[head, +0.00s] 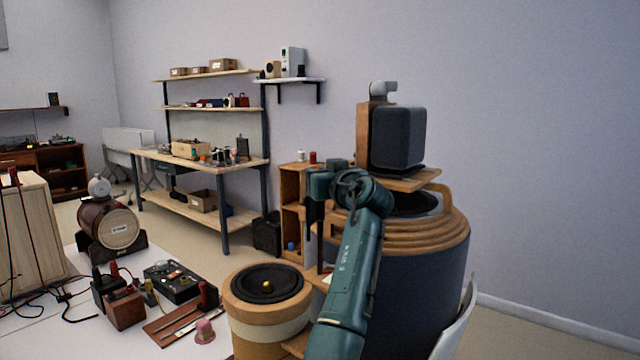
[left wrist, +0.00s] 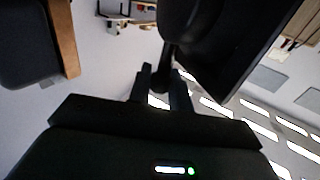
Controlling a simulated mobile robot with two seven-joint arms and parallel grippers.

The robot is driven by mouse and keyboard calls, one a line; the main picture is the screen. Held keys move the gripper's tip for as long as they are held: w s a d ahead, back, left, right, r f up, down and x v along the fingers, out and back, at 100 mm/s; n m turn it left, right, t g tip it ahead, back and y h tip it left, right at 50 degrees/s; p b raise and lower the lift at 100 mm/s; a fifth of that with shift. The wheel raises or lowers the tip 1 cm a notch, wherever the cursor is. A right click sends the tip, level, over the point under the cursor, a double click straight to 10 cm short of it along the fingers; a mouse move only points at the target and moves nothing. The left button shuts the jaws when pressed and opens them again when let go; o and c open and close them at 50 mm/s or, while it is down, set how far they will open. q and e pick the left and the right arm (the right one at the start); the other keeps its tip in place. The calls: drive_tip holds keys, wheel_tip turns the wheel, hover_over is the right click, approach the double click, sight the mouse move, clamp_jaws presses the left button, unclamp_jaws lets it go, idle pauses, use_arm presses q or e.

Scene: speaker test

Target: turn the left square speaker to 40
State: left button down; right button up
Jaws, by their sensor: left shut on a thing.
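A dark square speaker (head: 400,138) with rounded edges stands upright against a wooden back board (head: 363,128), on a wooden plate above a large round cabinet. A similar dark block with a wooden strip (left wrist: 64,38) shows at the upper left of the left wrist view. My left arm rises through the middle of the head view, left of the speaker. My left gripper (left wrist: 164,88) is shut on a dark stem (left wrist: 168,56) that joins a larger dark body (left wrist: 230,40). My arm hides this grip in the head view, so I cannot tell which speaker the body belongs to. My right gripper is not in view.
The round cabinet (head: 425,285) stands close right of my arm. A smaller wooden drum speaker (head: 255,312) stands left of it. A white table (head: 180,345) holds tools and boxes. A workbench (head: 150,157) and wall shelf (head: 298,81) are farther back.

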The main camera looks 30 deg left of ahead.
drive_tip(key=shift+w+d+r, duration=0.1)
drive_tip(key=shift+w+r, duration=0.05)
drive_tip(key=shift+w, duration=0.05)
use_arm(q)
drive_tip(key=c, duration=1.3)
unclamp_jaws()
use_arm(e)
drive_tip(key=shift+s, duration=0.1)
use_arm(q)
drive_tip(key=shift+s+d+f, duration=0.1)
drive_tip(key=shift+s+d, duration=0.1)
drive_tip(key=shift+d, duration=0.25)
drive_tip(key=b+v, duration=0.2)
drive_tip(key=v, duration=1)
drive_tip(key=shift+b, duration=0.35)
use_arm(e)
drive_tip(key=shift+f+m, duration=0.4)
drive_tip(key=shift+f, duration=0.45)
use_arm(q)
drive_tip(key=shift+d, duration=0.15)
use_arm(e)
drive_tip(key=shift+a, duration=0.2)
